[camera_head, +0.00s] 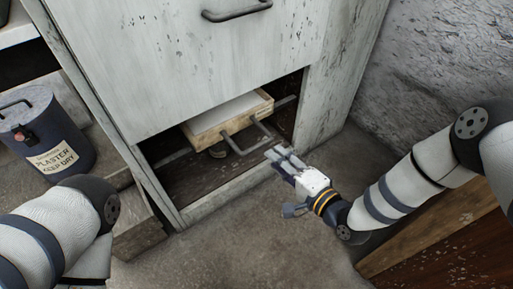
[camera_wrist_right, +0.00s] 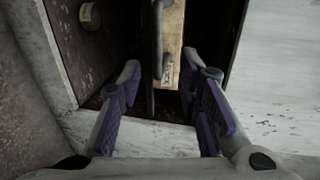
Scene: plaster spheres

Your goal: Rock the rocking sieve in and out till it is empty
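The rocking sieve (camera_head: 228,120) is a shallow wooden frame with a pale top, inside the low opening of the grey cabinet. A bent metal handle (camera_head: 252,149) sticks out from its front. My right gripper (camera_head: 281,154) is just outside the opening, close to the right of the handle. In the right wrist view my right gripper (camera_wrist_right: 161,72) is open, its purple-padded fingers spread. A dark metal bar (camera_wrist_right: 153,80) shows between them, with part of the sieve's wood (camera_wrist_right: 173,35) beyond; I cannot tell whether they touch it. My left gripper is out of view.
The cabinet front (camera_head: 200,65) hangs over the opening, with a drawer handle (camera_head: 237,11) above. A blue plaster bin (camera_head: 45,130) stands at left. A wooden piece (camera_head: 435,245) lies under my right arm. The floor (camera_head: 235,235) before the cabinet is clear.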

